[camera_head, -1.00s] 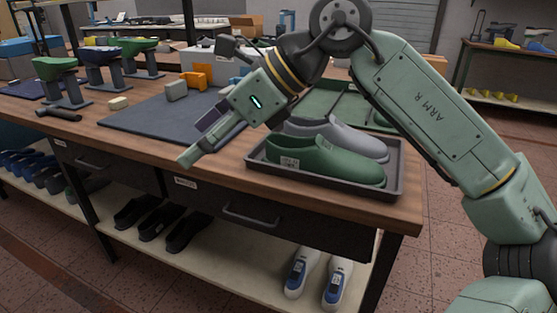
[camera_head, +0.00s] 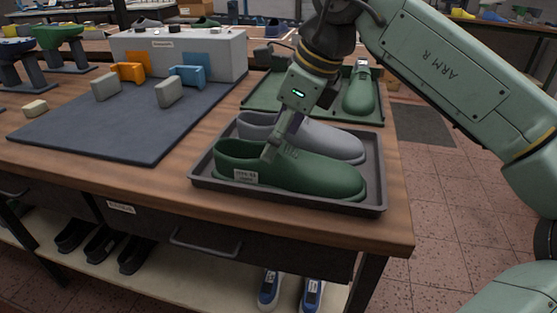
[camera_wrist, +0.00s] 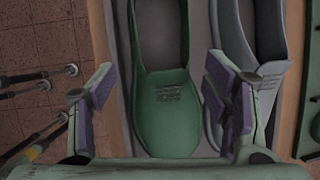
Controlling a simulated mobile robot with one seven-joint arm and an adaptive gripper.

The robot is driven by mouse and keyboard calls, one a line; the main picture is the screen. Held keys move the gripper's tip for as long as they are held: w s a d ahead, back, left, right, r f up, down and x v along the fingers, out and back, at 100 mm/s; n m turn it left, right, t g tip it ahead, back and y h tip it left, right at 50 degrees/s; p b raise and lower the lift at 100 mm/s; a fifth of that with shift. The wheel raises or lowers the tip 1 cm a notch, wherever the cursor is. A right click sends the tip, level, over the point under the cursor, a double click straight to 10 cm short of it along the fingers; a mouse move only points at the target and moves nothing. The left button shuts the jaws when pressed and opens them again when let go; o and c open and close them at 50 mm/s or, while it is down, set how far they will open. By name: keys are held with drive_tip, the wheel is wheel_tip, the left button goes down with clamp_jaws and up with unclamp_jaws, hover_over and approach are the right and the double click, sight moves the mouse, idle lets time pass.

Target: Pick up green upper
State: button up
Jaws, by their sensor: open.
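The green upper (camera_head: 310,175) is a slip-on shoe shape with a white label near its heel. It lies in the front of a dark grey tray (camera_head: 205,180) on the bench, and it also shows in the wrist view (camera_wrist: 168,118). A grey upper (camera_head: 330,142) lies just behind it, and at its right in the wrist view (camera_wrist: 235,35). My gripper (camera_head: 278,150) is open over the middle of the green upper, pointing down. In the wrist view its fingers (camera_wrist: 165,92) stand on either side of the green upper, with nothing gripped. Contact cannot be told.
A green tray (camera_head: 262,102) with a green last (camera_head: 358,95) stands behind. The bench's right edge is close to the tray.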

sight(287, 164)
drive_tip(key=shift+p+x, duration=0.4)
drive_tip(key=shift+x, duration=3.1)
drive_tip(key=shift+d, duration=0.1)
drive_tip(key=shift+c, duration=0.6)
drive_tip(key=c, duration=0.8)
